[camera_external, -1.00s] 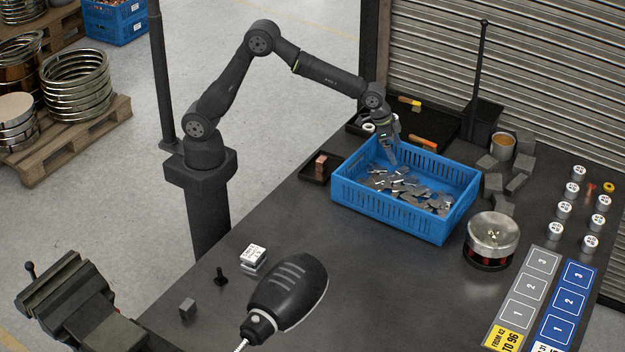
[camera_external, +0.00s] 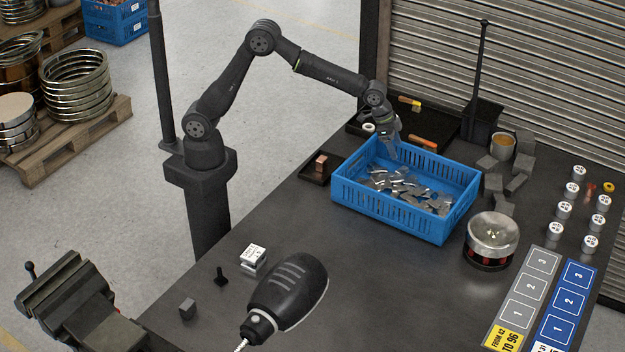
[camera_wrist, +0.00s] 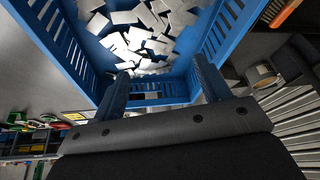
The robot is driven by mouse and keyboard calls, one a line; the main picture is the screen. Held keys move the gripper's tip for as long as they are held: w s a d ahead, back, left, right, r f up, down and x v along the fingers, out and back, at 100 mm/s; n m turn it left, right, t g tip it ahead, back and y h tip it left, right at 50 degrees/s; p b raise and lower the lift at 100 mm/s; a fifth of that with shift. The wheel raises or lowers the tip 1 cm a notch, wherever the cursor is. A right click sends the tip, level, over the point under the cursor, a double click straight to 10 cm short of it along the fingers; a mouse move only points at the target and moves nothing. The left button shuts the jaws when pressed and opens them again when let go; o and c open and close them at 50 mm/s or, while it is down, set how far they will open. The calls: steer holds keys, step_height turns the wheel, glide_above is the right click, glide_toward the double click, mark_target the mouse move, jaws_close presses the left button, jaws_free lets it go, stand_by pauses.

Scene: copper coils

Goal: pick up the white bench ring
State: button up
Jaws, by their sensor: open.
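A small white ring (camera_external: 369,127), which looks like the bench ring, lies at the dark tray behind the blue crate, close to my wrist. My gripper (camera_external: 393,154) points down over the back left part of the blue crate (camera_external: 395,212), to the right of and nearer the camera than the ring. In the wrist view my gripper (camera_wrist: 160,72) has its two fingers spread apart with nothing held between them. Metal offcuts (camera_wrist: 148,30) in the crate show beyond the fingers. I cannot make out the ring in the wrist view.
The dark tray (camera_external: 447,124) behind the crate holds orange-handled tools (camera_external: 424,143). A small tray with a copper-coloured block (camera_external: 321,162) sits left of the crate. Grey blocks (camera_external: 517,183) and a round metal-topped device (camera_external: 492,236) stand right.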

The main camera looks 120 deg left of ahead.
steer(key=s+a+m+g+h, duration=0.1)
steer(key=s+a+m+g, duration=0.1)
steer(key=s+a+m, duration=0.95)
steer(key=s+a+m+g+h, duration=0.15)
steer(key=s+a+m, duration=0.55)
steer(key=s+a, duration=0.95)
steer(key=shift+g+y, duration=0.35)
steer(key=shift+y, duration=0.1)
steer(key=w+f, duration=0.1)
steer(key=f, duration=0.2)
steer(key=w+a+f, duration=0.1)
steer(key=f, duration=0.3)
steer(key=w+a+f, duration=0.1)
steer(key=f, duration=0.3)
steer(key=shift+a+f, duration=0.15)
steer(key=shift+a, duration=0.1)
steer(key=shift+d+f, duration=0.2)
steer(key=shift+f, duration=1.15)
steer(key=shift+d+f, duration=0.2)
steer(key=shift+f, duration=1.1)
steer(key=c, duration=1.1)
steer(key=shift+r, duration=0.15)
